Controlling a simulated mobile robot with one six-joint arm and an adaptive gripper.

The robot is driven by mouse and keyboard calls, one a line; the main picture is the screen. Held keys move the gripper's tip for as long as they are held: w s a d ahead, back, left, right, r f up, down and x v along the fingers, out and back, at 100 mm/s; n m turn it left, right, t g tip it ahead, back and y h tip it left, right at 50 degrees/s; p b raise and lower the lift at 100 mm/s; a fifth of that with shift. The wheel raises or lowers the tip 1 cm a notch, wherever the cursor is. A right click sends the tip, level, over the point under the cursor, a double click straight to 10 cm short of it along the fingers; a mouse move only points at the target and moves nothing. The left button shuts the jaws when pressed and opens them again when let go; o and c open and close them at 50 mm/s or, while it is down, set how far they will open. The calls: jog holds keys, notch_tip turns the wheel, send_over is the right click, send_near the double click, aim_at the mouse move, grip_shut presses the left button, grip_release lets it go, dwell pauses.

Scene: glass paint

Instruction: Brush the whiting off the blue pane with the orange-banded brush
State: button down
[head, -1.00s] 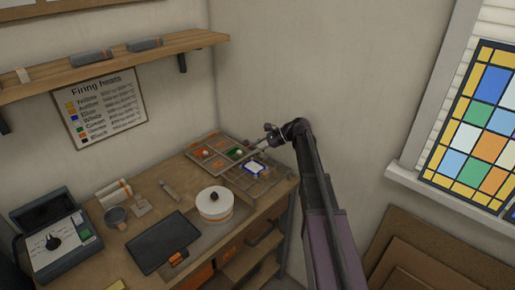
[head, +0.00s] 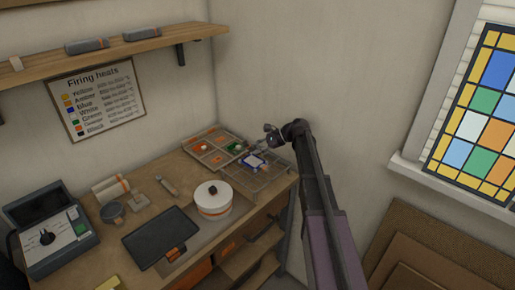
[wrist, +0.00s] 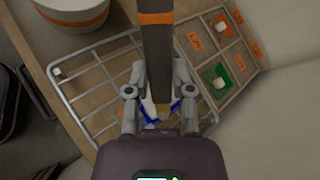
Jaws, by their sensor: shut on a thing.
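My gripper (wrist: 158,78) is shut on the brush (wrist: 157,50), which has a dark handle and an orange band. In the head view my gripper (head: 272,136) is above the back right of the bench. The blue pane (head: 254,161) lies on a wire rack there, its middle looking white and its edge blue. In the wrist view only blue bits of the pane (wrist: 175,106) show around the brush and fingers. Whether the bristles touch it is hidden.
The wire rack (wrist: 66,92) spans the bench corner. Beside it is a compartment tray (head: 190,150) with a green pane (head: 234,147) and orange labels. A white pot (head: 214,205) with an orange band stands close in front. The wall is just behind.

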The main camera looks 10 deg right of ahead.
jog(key=shift+f+b, duration=0.35)
jog(key=shift+f, duration=0.4)
jog(key=w+a, duration=0.1)
jog(key=a, duration=0.1)
jog(key=w+a, duration=0.1)
jog(key=a, duration=0.1)
jog(key=w+a, duration=0.1)
jog(key=a, duration=0.1)
jog(key=shift+w, duration=0.2)
jog(key=shift+s, duration=0.1)
jog(key=shift+f+b, duration=0.45)
dwell(1.2)
jog(key=shift+s+d, duration=0.1)
jog(key=shift+s+d, duration=0.45)
jog(key=shift+s, duration=0.15)
jog(key=shift+s+d, duration=0.4)
jog(key=shift+s, duration=0.2)
